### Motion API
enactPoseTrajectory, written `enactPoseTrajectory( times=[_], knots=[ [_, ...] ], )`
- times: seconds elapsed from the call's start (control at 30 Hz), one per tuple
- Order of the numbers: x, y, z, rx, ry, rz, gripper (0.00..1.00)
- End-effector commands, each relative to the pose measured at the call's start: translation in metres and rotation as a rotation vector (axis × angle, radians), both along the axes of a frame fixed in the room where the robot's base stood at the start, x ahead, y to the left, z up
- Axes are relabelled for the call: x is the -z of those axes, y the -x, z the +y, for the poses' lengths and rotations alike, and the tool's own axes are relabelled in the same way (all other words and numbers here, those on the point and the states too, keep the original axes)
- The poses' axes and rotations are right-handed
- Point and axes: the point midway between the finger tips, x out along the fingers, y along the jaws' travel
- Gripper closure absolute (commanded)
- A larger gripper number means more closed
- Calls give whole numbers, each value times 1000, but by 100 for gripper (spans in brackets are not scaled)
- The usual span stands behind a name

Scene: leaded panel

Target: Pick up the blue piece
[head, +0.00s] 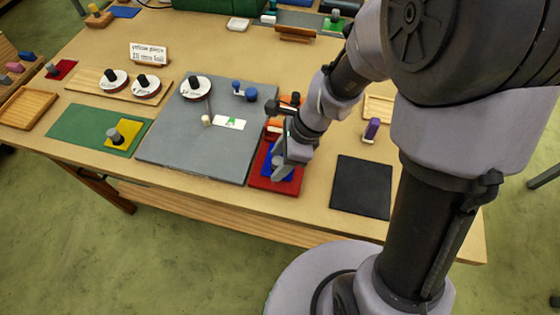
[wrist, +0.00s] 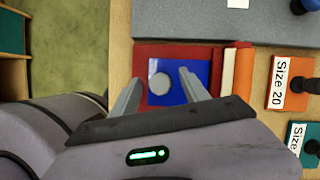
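The blue piece (wrist: 182,63) is a flat blue plate with a round pale grey knob (wrist: 160,82), seen from above in the wrist view. It lies on a red tray (wrist: 150,48). My gripper (wrist: 160,90) is open, with one finger on each side of the knob in the picture. I cannot tell how far above the plate the fingertips are. In the head view my gripper (head: 283,168) is over the red tray (head: 288,187) and hides much of the blue piece (head: 266,167).
A grey board (head: 170,150) is left of the tray, bearing a white card and knobbed pieces. A black mat (head: 361,187) lies to the right. Orange and cream blocks (wrist: 237,72) adjoin the tray. A purple-topped item (head: 372,130) stands behind the black mat.

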Motion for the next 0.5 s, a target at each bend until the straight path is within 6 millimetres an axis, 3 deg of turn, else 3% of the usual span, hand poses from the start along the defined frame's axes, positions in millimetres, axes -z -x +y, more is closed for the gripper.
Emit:
enactPoseTrajectory(
  times=[0.03, 0.27, 0.5],
  knots=[
    [-1, 0, 0, 0, 0, 0, 54],
    [-1, 0, 0, 0, 0, 0, 99],
    [-1, 0, 0, 0, 0, 0, 100]
  ],
)
